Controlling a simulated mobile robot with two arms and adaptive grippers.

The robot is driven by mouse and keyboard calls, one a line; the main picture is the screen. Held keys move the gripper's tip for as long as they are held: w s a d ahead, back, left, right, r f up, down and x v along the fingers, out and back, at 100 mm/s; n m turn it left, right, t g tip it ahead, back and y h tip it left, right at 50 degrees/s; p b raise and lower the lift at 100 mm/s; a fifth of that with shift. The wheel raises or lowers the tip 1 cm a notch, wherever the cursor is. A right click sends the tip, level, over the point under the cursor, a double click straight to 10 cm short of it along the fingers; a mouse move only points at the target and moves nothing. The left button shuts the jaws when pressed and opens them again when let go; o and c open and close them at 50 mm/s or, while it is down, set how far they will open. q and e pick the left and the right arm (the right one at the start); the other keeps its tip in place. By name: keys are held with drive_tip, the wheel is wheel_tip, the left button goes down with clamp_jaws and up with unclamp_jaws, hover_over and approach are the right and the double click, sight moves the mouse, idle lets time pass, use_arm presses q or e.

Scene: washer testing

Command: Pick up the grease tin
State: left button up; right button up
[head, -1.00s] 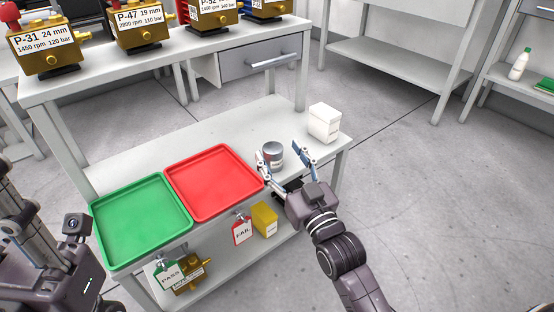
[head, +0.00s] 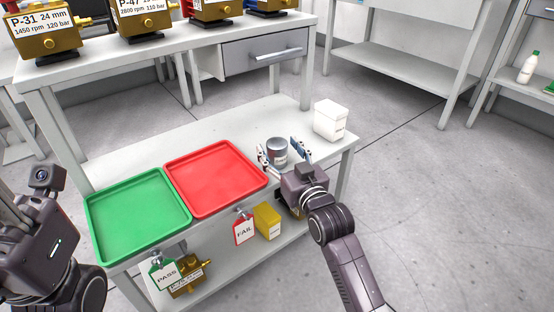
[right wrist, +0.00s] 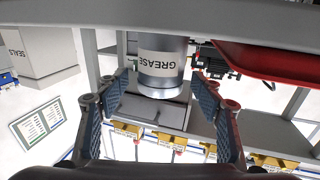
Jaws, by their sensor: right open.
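The grease tin (head: 278,147) is a grey metal cylinder standing on the lower bench top, right of the red tray. In the right wrist view the tin (right wrist: 161,82) appears upside down, with a white label reading GREASE. My right gripper (head: 281,156) is open, its two fingers to either side of the tin's near part; the right wrist view shows the fingers (right wrist: 160,92) apart, and I see no contact with the tin. My left arm is at the left edge of the head view; its fingers are out of frame.
A red tray (head: 215,180) and a green tray (head: 137,217) lie left of the tin. A white box (head: 329,120) stands behind it to the right, marked SEALS in the wrist view (right wrist: 38,50). Pumps (head: 142,20) line the upper shelf. Tags hang at the front edge.

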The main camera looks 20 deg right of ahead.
drive_tip(key=shift+w+a, duration=0.1)
drive_tip(key=shift+w, duration=0.45)
drive_tip(key=c, duration=1.3)
drive_tip(key=shift+r, duration=0.1)
drive_tip(key=shift+c, duration=0.7)
